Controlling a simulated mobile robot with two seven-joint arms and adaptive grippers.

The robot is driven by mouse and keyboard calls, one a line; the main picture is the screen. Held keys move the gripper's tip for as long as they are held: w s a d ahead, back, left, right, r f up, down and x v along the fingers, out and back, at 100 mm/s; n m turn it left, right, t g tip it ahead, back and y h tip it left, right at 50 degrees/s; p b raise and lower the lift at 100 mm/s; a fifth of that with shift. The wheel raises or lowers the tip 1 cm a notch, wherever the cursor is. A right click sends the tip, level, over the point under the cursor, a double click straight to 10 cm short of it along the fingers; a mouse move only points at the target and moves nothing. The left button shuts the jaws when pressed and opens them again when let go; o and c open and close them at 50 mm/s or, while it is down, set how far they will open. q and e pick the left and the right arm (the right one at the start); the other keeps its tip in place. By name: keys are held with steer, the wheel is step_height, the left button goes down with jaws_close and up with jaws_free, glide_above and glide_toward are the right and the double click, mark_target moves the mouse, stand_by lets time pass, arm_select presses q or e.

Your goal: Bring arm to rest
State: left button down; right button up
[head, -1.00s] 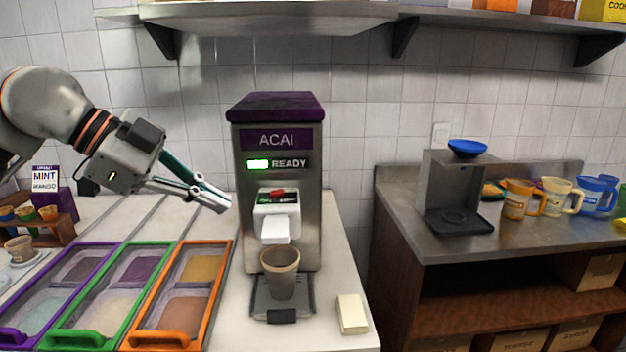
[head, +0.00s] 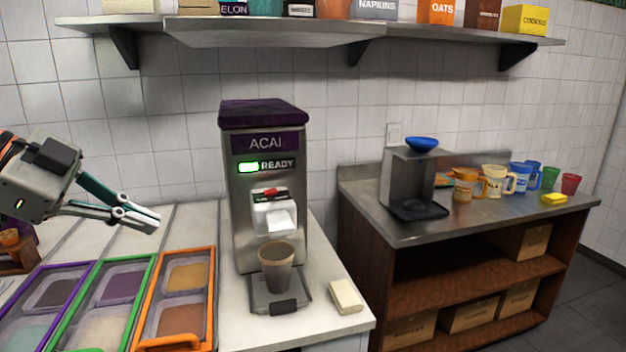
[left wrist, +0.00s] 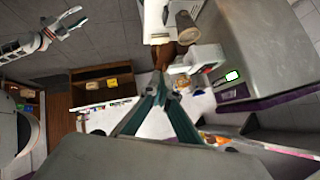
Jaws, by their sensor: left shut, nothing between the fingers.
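My left gripper (head: 152,221) is shut and empty, above the counter and to the left of the acai machine (head: 264,180), apart from it. It also shows in the left wrist view (left wrist: 161,82), fingers together. A brown cup (head: 277,268) stands upright on the machine's drip tray under the spout. My right gripper (left wrist: 72,22) shows only in the left wrist view, at the upper left; it is too small there to tell whether it is open or shut.
Topping trays with purple, green and orange (head: 211,300) frames lie below my left gripper. A pale block (head: 346,296) lies right of the machine. A steel side table (head: 450,225) holds a stand with a blue bowl (head: 422,144) and several cups. A wall shelf (head: 330,40) hangs above.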

arm_select(q)
steer(key=s+d+f+m+g+h, duration=0.1)
steer(key=d+f+m+h, duration=0.25)
steer(key=d+h, duration=0.35)
steer(key=s+d+f+m+g+h, duration=0.15)
steer(key=d+f+h, duration=0.3)
steer(key=d, duration=0.45)
steer(key=w+a+f+n+t+y, duration=0.25)
steer(key=f+n+t+y, duration=0.2)
steer(key=f, duration=0.45)
steer(key=w+a+f+n+t+y, duration=0.1)
steer(key=a+f+n+t+y, duration=0.2)
steer(key=f+n+t, duration=0.4)
steer(key=w+a+f+n+t+y, duration=0.1)
steer(key=a+f+n+t+y, duration=0.25)
steer(key=f, duration=0.65)
steer(key=s+a+f+n+g+y, duration=0.1)
steer(key=s+f+g+y, duration=0.2)
steer(key=s+f, duration=0.5)
steer(key=s+a+f+n+g+y, duration=0.1)
steer(key=s+f+g+y, duration=0.2)
steer(key=s+f, duration=0.6)
step_height(320, 180, down, 7)
steer(key=shift+s+a+f+g, duration=0.1)
steer(key=shift+s+a+g, duration=0.2)
steer(key=shift+g, duration=0.55)
